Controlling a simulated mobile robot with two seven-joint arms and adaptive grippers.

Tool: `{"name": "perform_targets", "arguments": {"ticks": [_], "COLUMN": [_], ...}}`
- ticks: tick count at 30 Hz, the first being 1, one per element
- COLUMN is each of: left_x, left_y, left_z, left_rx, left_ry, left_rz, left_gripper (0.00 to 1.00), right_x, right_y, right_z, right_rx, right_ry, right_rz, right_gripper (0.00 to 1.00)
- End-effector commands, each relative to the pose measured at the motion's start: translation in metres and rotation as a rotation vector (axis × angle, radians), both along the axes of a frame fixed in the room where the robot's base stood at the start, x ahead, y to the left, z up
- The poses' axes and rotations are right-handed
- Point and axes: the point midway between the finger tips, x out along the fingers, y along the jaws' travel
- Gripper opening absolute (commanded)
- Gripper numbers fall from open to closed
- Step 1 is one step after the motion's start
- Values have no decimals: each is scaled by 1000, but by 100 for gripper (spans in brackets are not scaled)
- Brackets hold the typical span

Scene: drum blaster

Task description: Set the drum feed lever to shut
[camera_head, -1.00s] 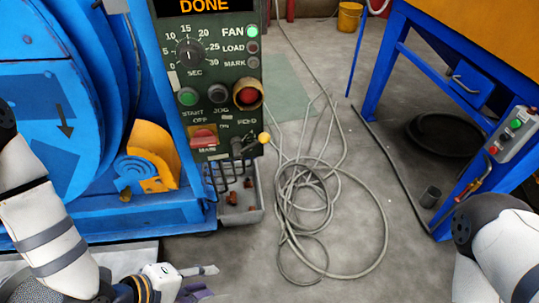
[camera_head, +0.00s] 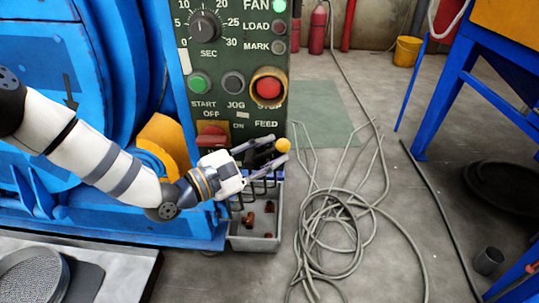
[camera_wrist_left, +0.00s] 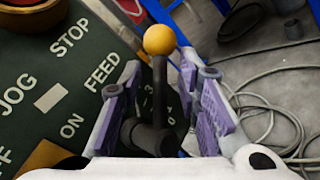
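The feed lever is a dark rod with a yellow ball knob (camera_head: 283,146), at the lower right corner of the green control panel (camera_head: 236,80), near the word FEED. My left gripper (camera_head: 277,150) is open at the lever, its fingers on either side of it. In the left wrist view the dark lever rod (camera_wrist_left: 159,85) stands between the two purple-padded fingers, with gaps visible on both sides, and the yellow knob sits beyond the fingertips. A few scale marks by the lever are partly hidden by a finger. My right gripper is not in view.
A red MAIN switch (camera_head: 211,137) is just left of the gripper, and a red stop button (camera_head: 268,88) is above. A grey bin (camera_head: 255,244) with reddish pieces stands below. Coiled cable (camera_head: 335,225) lies on the floor to the right, with a blue frame beyond.

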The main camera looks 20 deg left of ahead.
Motion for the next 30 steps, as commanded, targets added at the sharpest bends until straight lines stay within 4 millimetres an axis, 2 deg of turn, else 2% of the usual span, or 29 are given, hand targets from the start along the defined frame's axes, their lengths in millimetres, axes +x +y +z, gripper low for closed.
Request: {"name": "perform_targets", "arguments": {"ticks": [8,12,13,30], "left_x": [3,3,3,5], "left_y": [-2,-1,-1,0], "left_z": [0,0,0,3], "left_rx": [0,0,0,29], "left_ry": [0,0,-1,4], "left_rz": [1,1,2,9], "left_gripper": [31,1,0,0], "right_x": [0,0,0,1], "right_y": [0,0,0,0], "right_z": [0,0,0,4], "right_rx": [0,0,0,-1], "right_ry": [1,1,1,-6], "right_rz": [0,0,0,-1], "right_gripper": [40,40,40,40]}}
